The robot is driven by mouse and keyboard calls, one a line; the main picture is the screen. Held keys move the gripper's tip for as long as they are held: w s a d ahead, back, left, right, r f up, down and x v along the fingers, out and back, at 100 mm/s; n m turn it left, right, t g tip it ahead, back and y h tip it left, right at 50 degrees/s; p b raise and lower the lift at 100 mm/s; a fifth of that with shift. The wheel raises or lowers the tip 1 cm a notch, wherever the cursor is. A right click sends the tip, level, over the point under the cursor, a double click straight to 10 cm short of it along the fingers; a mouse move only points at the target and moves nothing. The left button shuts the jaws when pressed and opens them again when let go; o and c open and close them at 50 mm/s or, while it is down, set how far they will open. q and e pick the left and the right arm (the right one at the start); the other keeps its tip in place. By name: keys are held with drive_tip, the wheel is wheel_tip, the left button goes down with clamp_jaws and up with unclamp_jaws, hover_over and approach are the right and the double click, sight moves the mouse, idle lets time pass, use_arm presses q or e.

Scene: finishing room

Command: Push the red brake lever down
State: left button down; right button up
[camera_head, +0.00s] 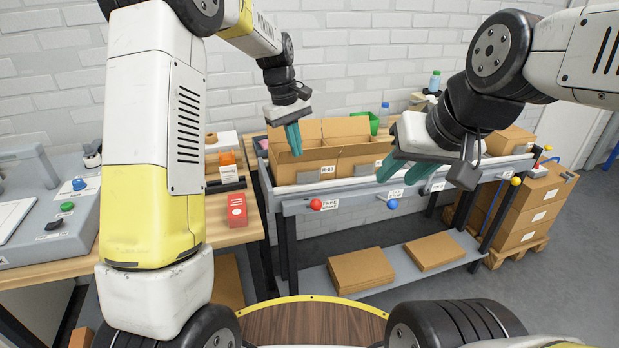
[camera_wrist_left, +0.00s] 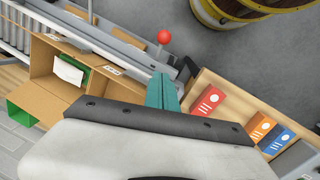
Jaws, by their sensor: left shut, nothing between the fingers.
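The red brake lever shows as a red ball knob (camera_head: 316,204) on the front rail of the grey conveyor bench, beside a small white label. The red knob (camera_wrist_left: 164,36) also shows in the left wrist view, past my fingertips. My left gripper (camera_head: 293,140) is shut and empty, its teal fingers together. In the head view it appears above and slightly left of the knob, in front of the open carton. In the left wrist view its fingers (camera_wrist_left: 162,92) point towards the knob, apart from it.
An open cardboard carton (camera_head: 347,136) stands on the bench. A blue knob (camera_head: 392,204) and a yellow knob (camera_head: 516,180) sit along the same rail. A red box (camera_head: 237,210) stands on the wooden table at left. Flat cartons (camera_head: 361,270) lie on the lower shelf.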

use_arm(q)
approach(313, 207)
drive_tip(key=w+a+f, duration=0.1)
drive_tip(key=w+f, duration=0.2)
drive_tip(key=w, duration=0.2)
drive_tip(key=s+d+f, duration=0.1)
drive_tip(key=s+f, duration=0.1)
drive_tip(key=shift+d+f, duration=0.35)
drive_tip(key=shift+f, duration=0.05)
drive_tip(key=shift+s+d+f, duration=0.25)
drive_tip(key=shift+s+f, duration=0.6)
drive_tip(key=shift+s, duration=0.1)
drive_tip(key=shift+s+d+f, duration=0.2)
drive_tip(key=shift+s+f, duration=0.65)
drive_tip(key=shift+s, duration=0.05)
